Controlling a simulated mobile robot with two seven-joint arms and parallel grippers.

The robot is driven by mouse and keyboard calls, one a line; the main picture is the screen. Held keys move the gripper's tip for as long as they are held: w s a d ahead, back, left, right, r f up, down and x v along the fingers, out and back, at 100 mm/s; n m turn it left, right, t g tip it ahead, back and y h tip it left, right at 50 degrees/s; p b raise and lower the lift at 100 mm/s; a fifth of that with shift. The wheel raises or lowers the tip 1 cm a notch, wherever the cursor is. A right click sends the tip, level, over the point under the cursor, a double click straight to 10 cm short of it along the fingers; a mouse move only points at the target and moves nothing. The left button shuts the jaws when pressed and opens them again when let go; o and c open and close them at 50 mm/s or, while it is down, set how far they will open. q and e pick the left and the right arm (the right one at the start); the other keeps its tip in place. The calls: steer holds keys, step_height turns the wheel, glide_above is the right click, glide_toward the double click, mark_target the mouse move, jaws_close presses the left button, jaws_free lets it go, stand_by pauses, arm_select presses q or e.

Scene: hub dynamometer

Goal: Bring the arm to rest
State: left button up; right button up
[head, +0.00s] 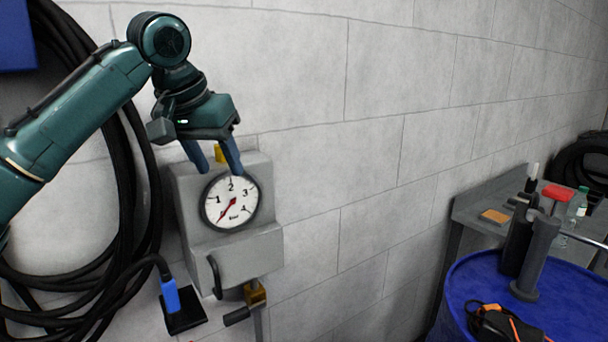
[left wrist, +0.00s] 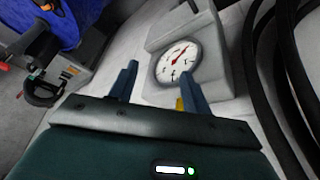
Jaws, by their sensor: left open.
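My left arm comes in from the left in the head view. Its gripper (head: 213,170) is open, with two blue fingers pointing down in front of the upper part of a grey wall box. The box carries a round white dial gauge (head: 230,202) with a red needle pointing to the lower left, near the low end of the scale. A small yellow part (head: 220,153) shows at the top of the box between the fingers. In the left wrist view the open gripper (left wrist: 158,78) has nothing between its fingers, and the gauge (left wrist: 179,64) lies beyond them. My right gripper is out of view.
Black cables (head: 130,190) hang on the wall at left. A handle (head: 215,277) and a brass-coloured fitting (head: 255,294) sit low on the box. At right are a blue drum (head: 560,305) with tools on top and a grey bench (head: 480,207). The wall between is bare.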

arm_select(q)
steer(key=s+d+f+t+h, duration=0.15)
steer(key=d+f, duration=0.35)
steer(key=f, duration=1.2)
steer(key=s+d+f+h, duration=0.1)
steer(key=d+f+h, duration=0.25)
steer(key=f, duration=1.35)
steer(key=s+a+f+t+y, duration=0.2)
steer(key=s+a+f, duration=0.3)
steer(key=s+f, duration=0.4)
steer(key=s+a+f+t+y, duration=0.2)
steer(key=s+a+f, duration=0.3)
steer(key=s+f, duration=0.4)
steer(key=s, duration=0.7)
steer(key=shift+a+f+n, duration=0.2)
steer(key=shift+f+n, duration=0.1)
